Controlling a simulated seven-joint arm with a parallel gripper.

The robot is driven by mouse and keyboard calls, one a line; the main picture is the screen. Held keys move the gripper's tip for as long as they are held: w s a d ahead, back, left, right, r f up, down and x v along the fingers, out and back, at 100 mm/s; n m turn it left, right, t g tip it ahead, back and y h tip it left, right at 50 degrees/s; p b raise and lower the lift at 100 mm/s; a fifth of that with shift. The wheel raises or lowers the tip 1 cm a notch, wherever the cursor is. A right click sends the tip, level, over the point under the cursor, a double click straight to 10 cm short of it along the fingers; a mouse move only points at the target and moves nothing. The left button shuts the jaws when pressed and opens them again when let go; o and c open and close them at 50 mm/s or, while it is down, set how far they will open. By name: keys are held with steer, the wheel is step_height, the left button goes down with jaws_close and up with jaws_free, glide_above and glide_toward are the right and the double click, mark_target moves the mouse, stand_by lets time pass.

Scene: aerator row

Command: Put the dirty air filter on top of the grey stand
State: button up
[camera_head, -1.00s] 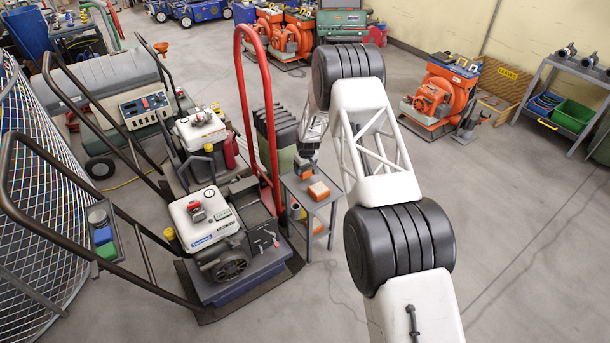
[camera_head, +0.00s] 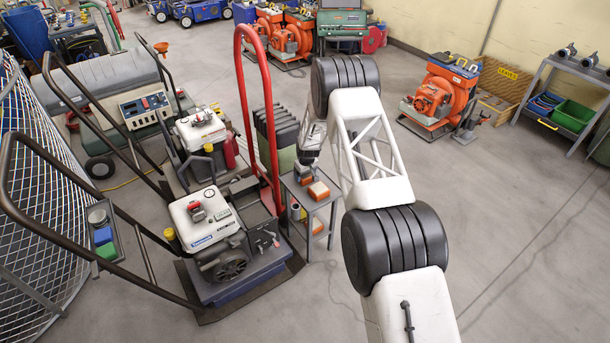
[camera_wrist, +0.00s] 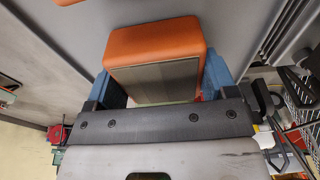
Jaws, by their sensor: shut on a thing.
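My gripper (camera_wrist: 162,85) is shut on an orange-framed air filter (camera_wrist: 155,42) with a dingy grey-brown face (camera_wrist: 155,82). The blue fingers grip it from both sides in the wrist view. In the head view my gripper (camera_head: 307,160) points down over the grey stand (camera_head: 312,204), left of my white arm. The held filter shows as a small orange patch at the gripper's lower end, at or just above the stand's top; contact cannot be told.
A red hoop handle (camera_head: 271,100) rises close to the left of the stand. A machine with a white tank (camera_head: 205,218) stands left of it. More items sit on the stand's lower shelf.

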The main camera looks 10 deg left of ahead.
mark_target(307, 175)
steer(key=shift+f, duration=0.1)
steer(key=o, duration=0.9)
steer(key=shift+s+d+r, duration=0.15)
steer(key=shift+r, duration=1.9)
steer(key=shift+s+d+r, duration=0.2)
steer(key=shift+r, duration=1.8)
steer(key=shift+s+d+r, duration=0.15)
steer(key=shift+r, duration=1.9)
